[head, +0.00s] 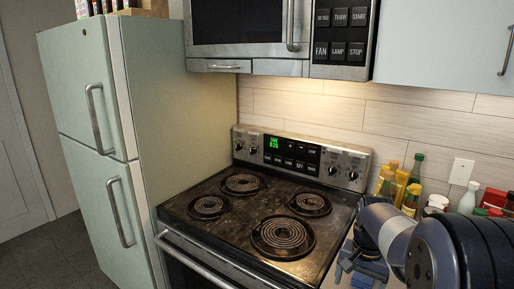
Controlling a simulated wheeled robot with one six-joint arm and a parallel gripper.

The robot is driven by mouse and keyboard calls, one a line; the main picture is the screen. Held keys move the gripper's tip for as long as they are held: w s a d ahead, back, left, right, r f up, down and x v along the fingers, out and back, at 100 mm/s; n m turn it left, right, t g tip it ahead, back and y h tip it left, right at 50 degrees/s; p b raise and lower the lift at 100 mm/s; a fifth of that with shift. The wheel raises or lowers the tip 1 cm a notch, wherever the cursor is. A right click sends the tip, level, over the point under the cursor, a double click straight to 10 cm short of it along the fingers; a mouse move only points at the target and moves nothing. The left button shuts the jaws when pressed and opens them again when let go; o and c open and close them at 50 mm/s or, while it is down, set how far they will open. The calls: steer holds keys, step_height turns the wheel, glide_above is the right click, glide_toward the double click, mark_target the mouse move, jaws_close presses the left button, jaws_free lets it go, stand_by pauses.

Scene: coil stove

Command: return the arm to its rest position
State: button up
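My arm comes in from the right edge in the head view. My gripper (358,268) points down and to the left, in front of the counter just right of the coil stove (235,235). Its fingers are small and partly cut off by the lower part of the frame, so I cannot tell whether they are apart. I see nothing clearly held in it. The stove has several coil burners (282,235), all bare, and a back panel (292,158) with knobs and a green display.
A microwave (250,22) hangs above the stove. A pale green fridge (90,130) stands to the left. Several bottles (401,185) and jars stand on the counter behind my arm, close to it. The space above the burners is clear.

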steer(key=a+f+n, duration=0.1)
steer(key=a+f, duration=0.1)
steer(key=f, duration=0.7)
steer(key=s+a+f+n, duration=0.1)
steer(key=a+f+n, duration=0.1)
steer(key=f, duration=0.7)
steer(key=shift+s+a+n, duration=0.2)
steer(key=shift+a+n, duration=0.1)
steer(key=shift+a, duration=0.25)
